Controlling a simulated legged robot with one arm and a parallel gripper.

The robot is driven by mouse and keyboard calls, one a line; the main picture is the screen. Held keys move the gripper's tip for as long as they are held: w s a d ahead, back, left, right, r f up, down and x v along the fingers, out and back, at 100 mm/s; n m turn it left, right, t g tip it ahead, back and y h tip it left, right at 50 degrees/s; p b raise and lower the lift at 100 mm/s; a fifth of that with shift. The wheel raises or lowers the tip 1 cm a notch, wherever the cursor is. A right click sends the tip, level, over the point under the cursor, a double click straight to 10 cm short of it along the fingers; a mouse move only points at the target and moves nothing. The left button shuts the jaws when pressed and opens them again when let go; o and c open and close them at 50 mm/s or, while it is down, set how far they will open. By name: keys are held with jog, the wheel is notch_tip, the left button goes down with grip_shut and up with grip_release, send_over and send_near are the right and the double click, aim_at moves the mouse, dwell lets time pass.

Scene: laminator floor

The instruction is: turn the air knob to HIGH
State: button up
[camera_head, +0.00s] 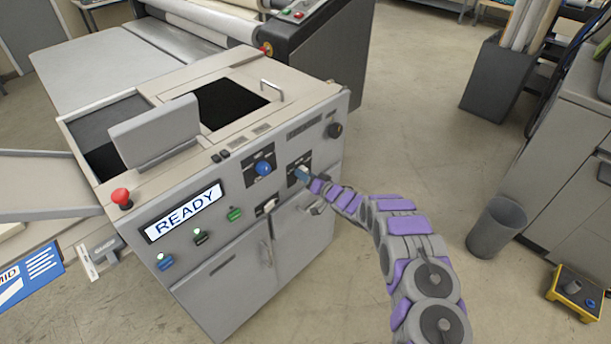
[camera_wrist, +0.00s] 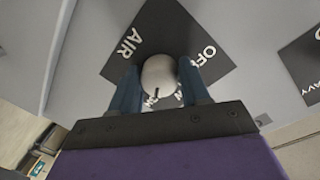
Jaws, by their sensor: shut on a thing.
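The air knob (camera_wrist: 158,75) is a round, pale knob on a black diamond-shaped plate (camera_wrist: 165,25) in the wrist view. "AIR" and "OFF" are readable on the plate; other lettering below the knob is partly hidden by it and the fingers. A small dark mark shows on the knob's lower side. My gripper (camera_wrist: 160,90) has one blue finger on each side of the knob and is shut on it. In the head view my gripper (camera_head: 301,174) reaches the machine's front panel and hides the knob.
The panel also has a blue knob (camera_head: 263,168), a white switch (camera_head: 265,207), a lit READY display (camera_head: 184,211) and several push buttons. A red button (camera_head: 121,197) stands at the top left corner. A bin (camera_head: 496,228) stands on the floor to the right.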

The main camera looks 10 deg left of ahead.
jog(key=shift+w+d, duration=0.1)
dwell(0.3)
jog(key=o, duration=1.1)
jog(key=shift+c, duration=0.2)
jog(key=p+v, duration=0.1)
jog(key=v, duration=1.6)
jog(key=shift+d, duration=0.15)
